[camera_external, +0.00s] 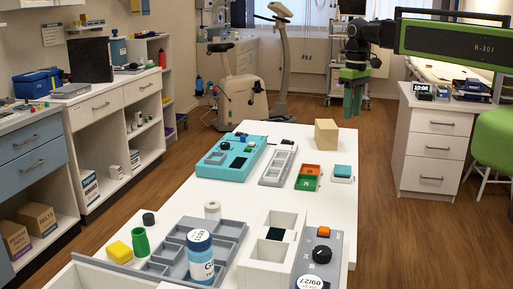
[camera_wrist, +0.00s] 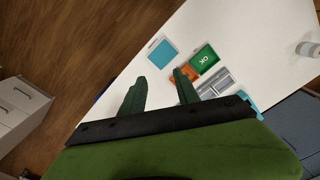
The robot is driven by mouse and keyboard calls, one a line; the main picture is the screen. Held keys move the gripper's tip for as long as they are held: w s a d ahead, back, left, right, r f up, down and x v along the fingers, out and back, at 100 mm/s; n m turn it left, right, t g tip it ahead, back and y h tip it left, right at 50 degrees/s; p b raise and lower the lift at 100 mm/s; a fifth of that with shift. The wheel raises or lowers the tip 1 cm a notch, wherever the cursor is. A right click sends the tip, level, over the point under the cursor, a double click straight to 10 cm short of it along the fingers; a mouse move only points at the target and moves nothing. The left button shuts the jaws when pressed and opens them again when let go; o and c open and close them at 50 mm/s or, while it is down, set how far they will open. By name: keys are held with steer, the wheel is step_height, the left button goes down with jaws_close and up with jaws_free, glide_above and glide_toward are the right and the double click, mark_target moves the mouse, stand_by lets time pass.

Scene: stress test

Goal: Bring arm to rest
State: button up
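My green gripper (camera_external: 353,100) hangs from my arm at the upper right of the external view, fingers pointing down, beyond the right edge of the white table (camera_external: 225,187). In the wrist view my gripper's two green fingers (camera_wrist: 158,88) are apart with nothing between them. The gripper touches nothing that I can see. My arm reaches in from the right, roughly level, with its black wrist bent down.
The table holds a teal box (camera_external: 212,172), a grey organizer tray (camera_external: 172,257), a wooden block (camera_external: 326,133), an orange and green box (camera_external: 308,178) and a bottle (camera_external: 201,258). A white drawer cabinet (camera_external: 433,150) stands right of my gripper. Floor between is clear.

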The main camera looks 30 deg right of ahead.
steer(key=s+d+m, duration=0.2)
steer(key=d, duration=0.4)
steer(key=shift+s+m, duration=0.3)
steer(key=shift+s, duration=0.1)
